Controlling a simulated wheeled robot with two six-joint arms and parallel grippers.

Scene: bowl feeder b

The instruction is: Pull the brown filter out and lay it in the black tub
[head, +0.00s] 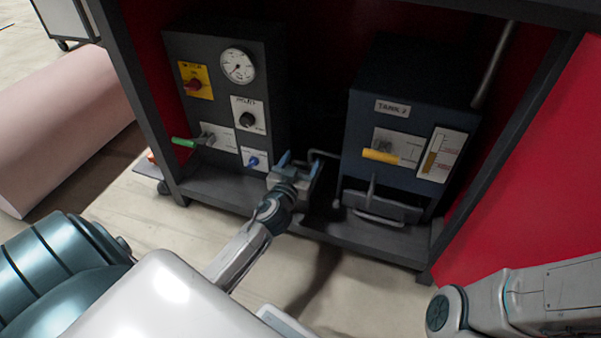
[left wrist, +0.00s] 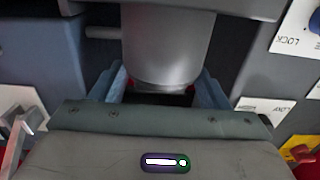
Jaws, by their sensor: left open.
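I cannot make out a brown filter in either view. My left gripper (head: 297,168) is open in front of the lower middle of the machine, between its two dark units. In the left wrist view its two blue fingers (left wrist: 158,88) stand on either side of a grey metal cylinder (left wrist: 168,45). I cannot tell whether they touch it. The gripper hides most of what lies behind it in the head view. I cannot pick out the black tub for certain. My right arm shows at the lower right, but its gripper is out of view.
The left unit (head: 225,45) carries a gauge (head: 237,66), knobs and a green-handled lever (head: 184,143). The right unit (head: 412,125), labelled tank 2, has a yellow handle (head: 381,156). The machine's frame post (head: 143,90) and red panel (head: 535,175) bound the space. Pale floor is in front.

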